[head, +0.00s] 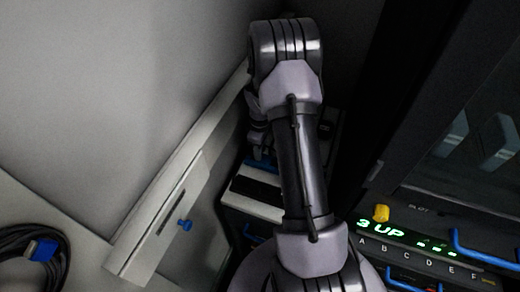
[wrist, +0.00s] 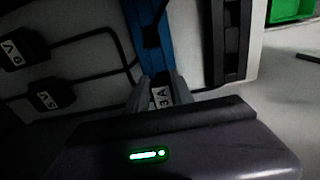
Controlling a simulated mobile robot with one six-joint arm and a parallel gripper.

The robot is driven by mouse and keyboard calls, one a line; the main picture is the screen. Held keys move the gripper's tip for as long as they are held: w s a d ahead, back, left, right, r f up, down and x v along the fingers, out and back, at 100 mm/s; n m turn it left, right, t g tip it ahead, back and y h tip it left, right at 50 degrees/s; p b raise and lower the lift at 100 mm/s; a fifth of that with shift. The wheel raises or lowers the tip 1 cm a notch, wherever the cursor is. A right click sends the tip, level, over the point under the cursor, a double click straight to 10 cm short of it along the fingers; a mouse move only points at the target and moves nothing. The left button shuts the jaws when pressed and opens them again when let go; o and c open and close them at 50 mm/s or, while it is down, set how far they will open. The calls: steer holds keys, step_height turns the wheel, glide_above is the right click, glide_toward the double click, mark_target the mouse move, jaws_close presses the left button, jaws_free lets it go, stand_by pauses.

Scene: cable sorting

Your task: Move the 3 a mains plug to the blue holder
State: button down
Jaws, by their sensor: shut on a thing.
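In the wrist view my gripper (wrist: 157,92) is shut on a dark plug with a white label (wrist: 160,97) that reads 3 A, turned sideways. The label shows between the two grey fingers. A blue strip (wrist: 137,22), which looks like the blue holder, runs down from the top to just beyond the fingertips. I cannot tell whether the plug touches it. In the head view a blue piece (head: 262,165) shows beside my arm, and my arm hides most of the area around the gripper.
Two black plugs with white labels, one higher (wrist: 22,50) and one lower (wrist: 45,95), are at left with cables. A black strip (wrist: 232,40) stands at right, a green bin (wrist: 290,9) beyond. A cabinet with a lit display (head: 382,228) and a coiled cable (head: 60,262) flank my arm.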

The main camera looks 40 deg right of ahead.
steer(key=shift+f+b, duration=0.7)
steer(key=shift+f, duration=0.35)
stand_by(1.0)
steer(key=c, duration=1)
jaws_free()
steer(key=shift+o, duration=0.2)
steer(key=o, duration=0.4)
steer(key=shift+o, duration=0.2)
steer(key=shift+r+p, duration=2.65)
steer(key=shift+r, duration=0.95)
steer(key=shift+f, duration=0.1)
